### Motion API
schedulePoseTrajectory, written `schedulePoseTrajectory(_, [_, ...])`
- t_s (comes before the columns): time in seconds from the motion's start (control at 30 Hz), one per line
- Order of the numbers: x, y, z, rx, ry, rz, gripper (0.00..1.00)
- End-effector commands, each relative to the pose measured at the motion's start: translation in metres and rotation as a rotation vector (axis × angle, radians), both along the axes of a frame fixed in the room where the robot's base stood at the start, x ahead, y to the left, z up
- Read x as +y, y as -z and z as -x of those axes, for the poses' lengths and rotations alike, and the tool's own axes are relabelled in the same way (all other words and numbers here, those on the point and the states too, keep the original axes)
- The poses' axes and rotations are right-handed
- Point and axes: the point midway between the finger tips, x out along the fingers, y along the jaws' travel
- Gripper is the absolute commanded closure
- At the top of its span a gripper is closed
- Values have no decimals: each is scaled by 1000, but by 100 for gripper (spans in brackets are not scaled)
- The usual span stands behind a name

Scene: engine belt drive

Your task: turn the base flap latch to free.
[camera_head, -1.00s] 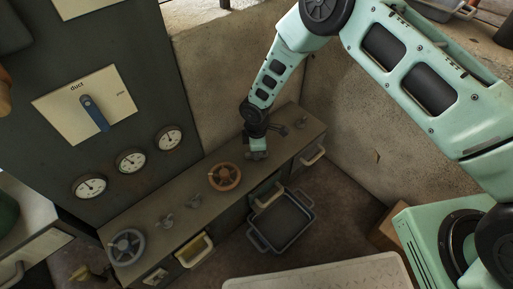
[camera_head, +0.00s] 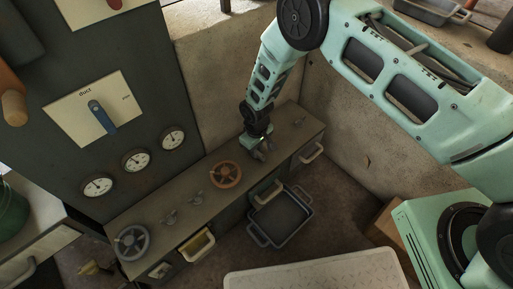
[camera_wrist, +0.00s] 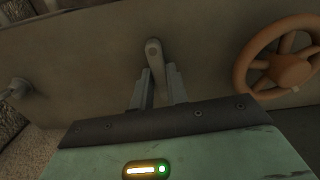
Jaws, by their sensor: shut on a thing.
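A small grey lever latch (camera_wrist: 154,50) shows in the wrist view, with its rounded pivot end up and its arm running down between my fingers. I take it to be the base flap latch; no label is readable on it. My gripper (camera_wrist: 160,82) is shut on the lever's arm, with one finger on each side. The lower end of the lever is partly hidden by the fingers and the gripper body. In the head view my gripper (camera_head: 264,152) is low over the bench top, right of the orange handwheel (camera_head: 226,174), and it hides most of the latch.
Another small grey knob (camera_head: 299,121) stands to the right on the bench top (camera_head: 190,190). Two small grey levers and a grey handwheel (camera_head: 131,243) are to the left. A grey tray (camera_head: 281,220) lies on the floor in front. A wall stands close behind.

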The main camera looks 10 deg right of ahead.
Motion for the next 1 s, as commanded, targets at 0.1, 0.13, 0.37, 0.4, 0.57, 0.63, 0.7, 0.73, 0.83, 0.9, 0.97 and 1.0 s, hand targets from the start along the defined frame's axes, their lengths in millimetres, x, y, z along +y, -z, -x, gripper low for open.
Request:
schedulePoseTrajectory(0.1, [0, -1, 0, -1, 47, 1, 100])
schedulePoseTrajectory(0.13, [0, -1, 0, -1, 58, 1, 100])
schedulePoseTrajectory(0.37, [0, -1, 0, -1, 102, 1, 100])
schedulePoseTrajectory(0.4, [0, -1, 0, -1, 105, 1, 100])
schedulePoseTrajectory(0.57, [0, 0, 0, -1, 111, 1, 100])
schedulePoseTrajectory(0.63, [0, 0, 0, -1, 111, 1, 100])
schedulePoseTrajectory(0.7, [0, 0, 0, -1, 111, 1, 100])
schedulePoseTrajectory(0.73, [0, 0, 0, -1, 111, 1, 100])
schedulePoseTrajectory(0.83, [0, 0, 0, -1, 111, 1, 73])
schedulePoseTrajectory(0.9, [0, 0, 0, -1, 110, 1, 63])
schedulePoseTrajectory(0.97, [0, 0, 0, 0, 110, 0, 63])
schedulePoseTrajectory(1.0, [0, 0, 0, 0, 109, 0, 63])
